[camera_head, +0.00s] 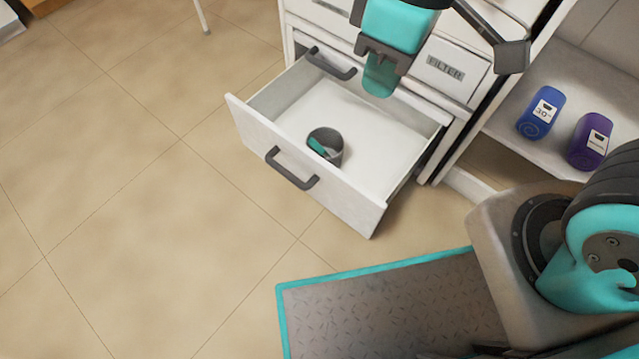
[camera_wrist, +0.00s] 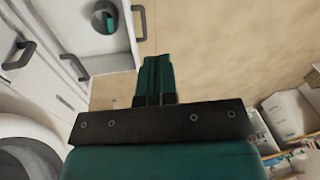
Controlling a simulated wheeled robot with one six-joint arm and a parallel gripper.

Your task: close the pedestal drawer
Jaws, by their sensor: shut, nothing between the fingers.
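The pedestal drawer (camera_head: 365,125) stands pulled out from the white cabinet in the head view, with a dark bar handle (camera_head: 290,168) on its front. A dark round cup (camera_head: 326,146) with a teal item in it sits inside the drawer. In the wrist view the open drawer (camera_wrist: 110,61) is at the upper left, with its handle (camera_wrist: 139,22) and the cup (camera_wrist: 104,17). My gripper (camera_head: 380,78) is shut and empty. In the head view it overlaps the rear of the open drawer, near the cabinet face; its height above the drawer is hard to tell.
The cabinet has a closed drawer labelled FILTER (camera_head: 444,68). The tiled floor (camera_head: 130,190) in front of and left of the drawer is clear. White boxes (camera_wrist: 290,112) show at the wrist view's right.

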